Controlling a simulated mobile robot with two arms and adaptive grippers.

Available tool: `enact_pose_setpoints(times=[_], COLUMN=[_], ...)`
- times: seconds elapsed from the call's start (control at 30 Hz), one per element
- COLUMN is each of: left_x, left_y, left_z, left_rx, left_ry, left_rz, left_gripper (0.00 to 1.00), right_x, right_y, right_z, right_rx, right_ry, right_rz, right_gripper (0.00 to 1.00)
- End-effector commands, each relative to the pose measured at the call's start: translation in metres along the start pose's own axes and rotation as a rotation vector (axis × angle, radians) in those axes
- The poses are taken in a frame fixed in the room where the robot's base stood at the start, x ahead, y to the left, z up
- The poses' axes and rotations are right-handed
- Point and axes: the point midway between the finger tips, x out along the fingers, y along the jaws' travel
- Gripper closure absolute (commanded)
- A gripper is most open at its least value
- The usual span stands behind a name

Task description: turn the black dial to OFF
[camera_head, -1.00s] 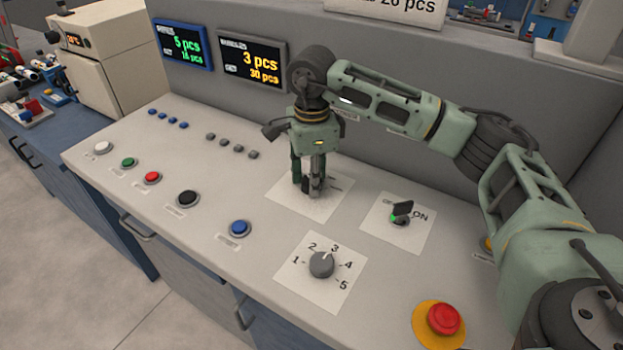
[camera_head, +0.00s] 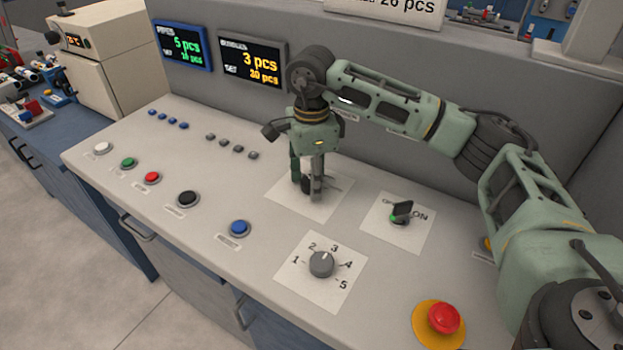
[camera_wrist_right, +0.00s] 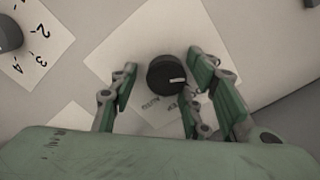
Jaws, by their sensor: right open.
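The black dial (camera_wrist_right: 167,74) shows in the right wrist view on a white label plate (camera_wrist_right: 130,50). Its white mark points to the right in that view. Lettering that looks like AUTO is readable beside it; other words are partly covered by the fingers. My right gripper (camera_head: 306,188) is open, pointing down over this plate in the head view, with its fingers on both sides of the dial. I cannot tell whether they touch it. In the head view the dial is mostly hidden by the fingers. My left gripper is not in view.
A numbered grey knob (camera_head: 321,264) and an ON switch (camera_head: 401,213) sit near the gripper. A red emergency button (camera_head: 443,317) is at the front right. Several coloured buttons line the panel's left part. Two displays (camera_head: 252,61) stand on the back wall.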

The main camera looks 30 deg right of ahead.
Motion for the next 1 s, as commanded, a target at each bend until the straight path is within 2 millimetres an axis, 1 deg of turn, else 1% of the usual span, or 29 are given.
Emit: enact_pose_setpoints(times=[0.17,0.4,0.5,0.6,0.77,1.0], left_x=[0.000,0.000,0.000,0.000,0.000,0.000], left_y=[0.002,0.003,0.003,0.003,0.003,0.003], left_z=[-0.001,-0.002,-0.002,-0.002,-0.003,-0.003], left_rx=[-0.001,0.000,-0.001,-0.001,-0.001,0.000], left_ry=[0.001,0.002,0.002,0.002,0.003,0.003], left_rz=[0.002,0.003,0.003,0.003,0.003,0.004], left_gripper=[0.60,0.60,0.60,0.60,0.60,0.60], right_x=[-0.026,-0.078,-0.096,-0.108,-0.117,-0.117], right_y=[-0.001,-0.001,0.000,0.000,0.001,0.001], right_z=[0.001,0.002,0.002,0.001,0.001,0.001], right_rx=[0.000,-0.001,-0.002,-0.002,-0.002,-0.003], right_ry=[-0.003,-0.002,-0.002,0.000,0.000,0.000], right_rz=[-0.005,-0.004,-0.003,-0.001,0.001,0.002], right_gripper=[0.57,0.57,0.57,0.57,0.57,0.57])
